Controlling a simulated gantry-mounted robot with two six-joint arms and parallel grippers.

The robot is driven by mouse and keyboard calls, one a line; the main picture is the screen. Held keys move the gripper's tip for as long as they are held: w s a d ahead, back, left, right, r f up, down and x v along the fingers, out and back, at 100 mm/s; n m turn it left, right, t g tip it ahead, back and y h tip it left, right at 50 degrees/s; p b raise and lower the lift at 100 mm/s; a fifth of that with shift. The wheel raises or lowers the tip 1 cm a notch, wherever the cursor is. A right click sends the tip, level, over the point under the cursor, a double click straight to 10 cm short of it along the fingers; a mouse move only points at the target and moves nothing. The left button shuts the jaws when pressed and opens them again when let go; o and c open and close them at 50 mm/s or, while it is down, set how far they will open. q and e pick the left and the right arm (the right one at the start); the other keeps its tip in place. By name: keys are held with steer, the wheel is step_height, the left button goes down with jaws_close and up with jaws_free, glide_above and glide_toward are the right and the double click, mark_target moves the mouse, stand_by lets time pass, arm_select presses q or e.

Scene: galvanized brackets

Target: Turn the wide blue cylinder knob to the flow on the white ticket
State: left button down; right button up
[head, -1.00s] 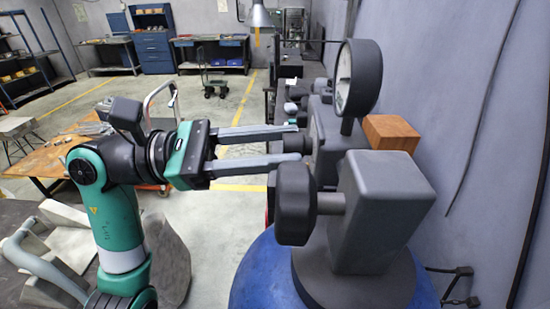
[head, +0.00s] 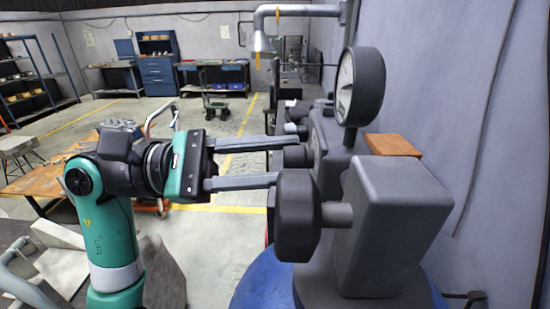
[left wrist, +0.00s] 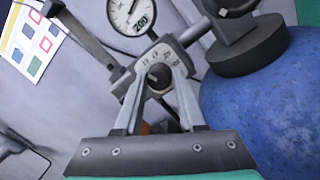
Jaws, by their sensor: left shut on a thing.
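My left gripper (head: 288,161) reaches in from the left, its two long fingers shut on the small dark knob (left wrist: 159,75) of a grey regulator on the blue cylinder's fitting. The knob also shows between the fingertips in the head view (head: 297,156). In the left wrist view a finger lies on each side of it. The dial plate (left wrist: 151,58) around the knob bears small marks too small to read. A round gauge (left wrist: 130,14) marked 200 sits above it. The wide blue cylinder (left wrist: 255,115) stands at right. I cannot make out the white ticket. My right gripper is not in view.
A dark faceted handwheel (head: 298,215) and a grey block (head: 393,225) stand close in front of the knob. A sheet with coloured squares (left wrist: 32,42) hangs on the wall. A wooden block (head: 393,145) sits behind the regulator.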

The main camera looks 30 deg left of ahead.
arm_select(q)
steer(key=c, duration=0.5)
jaws_free()
steer(key=v, duration=1.1)
steer(key=shift+a+b, duration=0.3)
steer(key=shift+b, duration=0.1)
steer(key=shift+s+f, duration=0.1)
steer(key=shift+s, duration=0.05)
